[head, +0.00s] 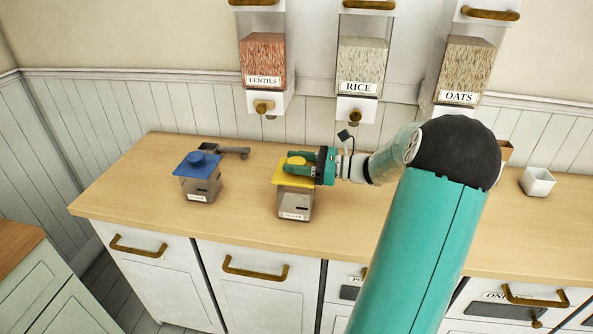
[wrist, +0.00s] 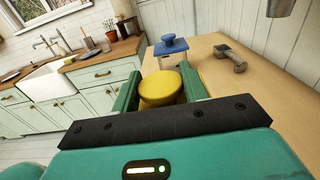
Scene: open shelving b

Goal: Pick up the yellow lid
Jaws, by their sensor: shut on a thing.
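The yellow lid (head: 290,180) sits on a clear, labelled jar (head: 295,204) on the wooden counter. Its round knob (wrist: 161,88) shows in the wrist view between the fingers. My gripper (head: 297,163) reaches in from the right and is shut on the lid's knob. In the head view the lid still appears to rest on the jar's top; I cannot tell if there is any gap. In the wrist view the fingers (wrist: 160,92) stand on both sides of the knob, and the jar is hidden.
Lentils (head: 263,62), rice (head: 360,72) and oats (head: 466,72) dispensers hang above. The counter's front left is clear.

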